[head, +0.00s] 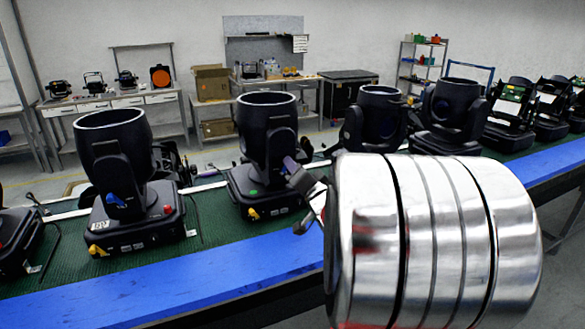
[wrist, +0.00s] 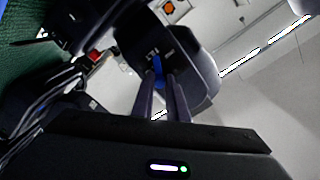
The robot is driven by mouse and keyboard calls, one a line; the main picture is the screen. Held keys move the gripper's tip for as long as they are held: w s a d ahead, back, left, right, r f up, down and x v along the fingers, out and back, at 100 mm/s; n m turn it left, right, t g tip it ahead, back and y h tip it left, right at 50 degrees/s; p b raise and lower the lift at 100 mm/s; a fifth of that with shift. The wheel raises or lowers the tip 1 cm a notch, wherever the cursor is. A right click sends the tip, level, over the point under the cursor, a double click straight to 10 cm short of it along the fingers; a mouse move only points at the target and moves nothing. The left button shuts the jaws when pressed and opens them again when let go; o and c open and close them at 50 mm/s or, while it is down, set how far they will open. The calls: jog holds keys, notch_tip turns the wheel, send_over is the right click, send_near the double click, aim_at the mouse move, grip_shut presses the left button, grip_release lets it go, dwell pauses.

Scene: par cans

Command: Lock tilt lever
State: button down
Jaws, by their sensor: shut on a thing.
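A black fixture (head: 267,155) with an upright, open can stands on the belt in the head view, with a yellow lever and a green spot on its base. My gripper (head: 291,166) reaches its yoke from the right. In the wrist view, the two dark fingers of my gripper (wrist: 161,78) are closed about the blue tilt lever (wrist: 158,66) on the black yoke (wrist: 180,55). The fingers hide part of the lever. This lever cannot be made out in the head view.
Another fixture (head: 117,170), with its own blue lever, stands to the left. More fixtures (head: 450,115) stand to the right on the green belt (head: 210,213). A blue rail (head: 190,273) runs along the front. Benches (head: 140,98) line the back wall.

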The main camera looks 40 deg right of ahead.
jog(key=shift+d, duration=0.1)
jog(key=c, duration=1.7)
grip_release()
jog(key=shift+c, duration=0.2)
jog(key=v, duration=1.4)
